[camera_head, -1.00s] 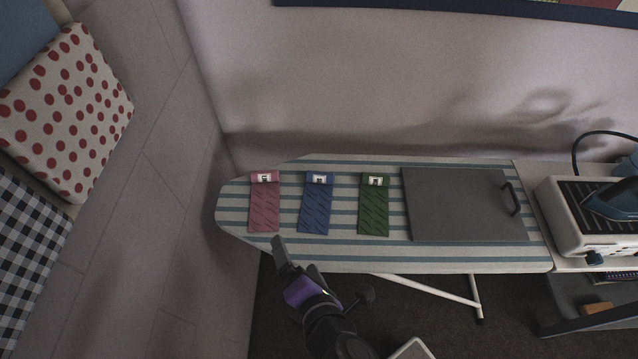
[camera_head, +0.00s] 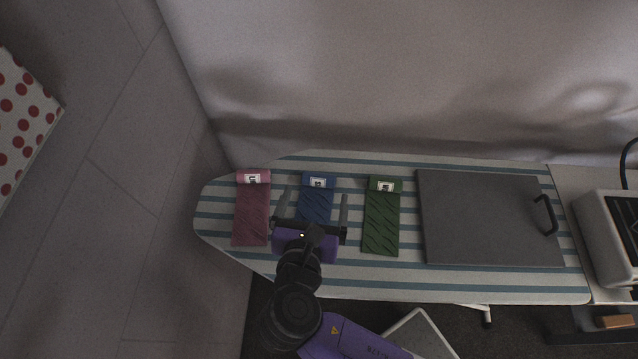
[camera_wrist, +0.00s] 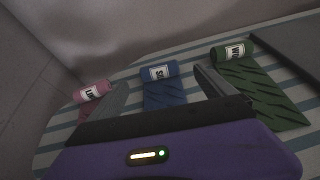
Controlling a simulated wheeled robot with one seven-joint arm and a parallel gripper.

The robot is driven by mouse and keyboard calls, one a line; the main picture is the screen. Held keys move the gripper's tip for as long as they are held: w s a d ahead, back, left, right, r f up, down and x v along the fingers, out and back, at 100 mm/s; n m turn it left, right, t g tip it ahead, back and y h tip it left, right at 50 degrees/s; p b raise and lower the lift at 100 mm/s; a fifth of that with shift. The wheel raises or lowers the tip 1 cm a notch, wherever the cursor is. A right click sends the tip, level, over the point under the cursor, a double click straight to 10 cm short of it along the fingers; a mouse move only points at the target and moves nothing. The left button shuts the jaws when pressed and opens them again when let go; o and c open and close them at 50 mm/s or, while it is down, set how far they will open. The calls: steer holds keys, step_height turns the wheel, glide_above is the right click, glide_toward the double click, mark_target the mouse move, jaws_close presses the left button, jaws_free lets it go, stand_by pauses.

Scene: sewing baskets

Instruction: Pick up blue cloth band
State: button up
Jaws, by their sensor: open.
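The blue cloth band (camera_head: 317,203) lies on the striped ironing board, with a rolled end carrying a white label at the back. It also shows in the wrist view (camera_wrist: 163,93), between my fingers and beyond them. My gripper (camera_head: 314,205) is open and empty over the band, one finger to each side of it. The gripper body hides the band's near end. I cannot tell the height of the fingers above the board.
A pink band (camera_head: 251,212) lies to the left and a green band (camera_head: 381,222) to the right, both close to my fingers. A grey board with a handle (camera_head: 490,220) lies further right. The ironing board's (camera_head: 215,215) left end is bare.

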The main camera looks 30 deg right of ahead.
mark_target(319, 180)
steer(key=x, duration=0.2)
steer(key=shift+w+d, duration=0.2)
steer(key=shift+d, duration=0.1)
steer(key=shift+p+x, duration=0.3)
steer(key=shift+x, duration=2.35)
steer(key=shift+a+f, duration=0.1)
steer(key=shift+a, duration=0.1)
steer(key=c, duration=1.4)
